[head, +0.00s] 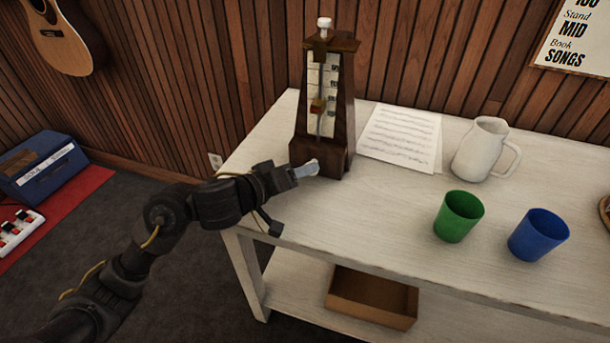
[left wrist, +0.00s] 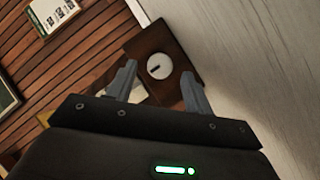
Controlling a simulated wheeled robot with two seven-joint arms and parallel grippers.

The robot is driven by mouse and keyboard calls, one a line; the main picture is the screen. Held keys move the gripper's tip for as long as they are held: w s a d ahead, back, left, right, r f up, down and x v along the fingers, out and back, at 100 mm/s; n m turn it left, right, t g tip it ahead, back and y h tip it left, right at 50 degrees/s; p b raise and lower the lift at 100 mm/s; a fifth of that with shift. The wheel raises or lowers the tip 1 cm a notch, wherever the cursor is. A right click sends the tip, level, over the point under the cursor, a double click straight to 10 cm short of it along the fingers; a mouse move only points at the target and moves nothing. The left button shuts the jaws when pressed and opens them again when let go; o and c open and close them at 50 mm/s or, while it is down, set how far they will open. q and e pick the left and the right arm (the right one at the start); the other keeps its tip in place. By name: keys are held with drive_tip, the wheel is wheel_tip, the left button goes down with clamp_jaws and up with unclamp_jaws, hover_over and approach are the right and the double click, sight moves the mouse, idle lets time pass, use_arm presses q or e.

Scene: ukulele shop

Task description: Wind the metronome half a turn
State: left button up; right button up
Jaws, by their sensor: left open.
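The dark wooden metronome (head: 343,123) stands upright at the left end of the white table, its pendulum rod and scale facing out. My left gripper (head: 313,167) is at the metronome's lower side, above the table's left edge. In the left wrist view its two grey fingers (left wrist: 158,74) are apart and empty. A round pale winding key (left wrist: 159,66) with a dark bar across it shows on the brown metronome side, between the fingertips in the picture. I cannot tell how far beyond the tips it is. In the head view the key is hidden. My right gripper is in neither view.
Music sheets (head: 400,138) lie right of the metronome, then a white jug (head: 478,150). A green cup (head: 459,215) and a blue cup (head: 538,234) stand nearer the front. A cardboard box (head: 372,297) is on the lower shelf. The table front beside the metronome is clear.

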use_arm(q)
drive_tip(key=shift+x, duration=1.15)
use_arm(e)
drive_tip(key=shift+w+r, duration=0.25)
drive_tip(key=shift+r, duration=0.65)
use_arm(q)
drive_tip(key=c, duration=1)
drive_tip(key=shift+o, duration=0.2)
drive_tip(key=shift+r, duration=0.1)
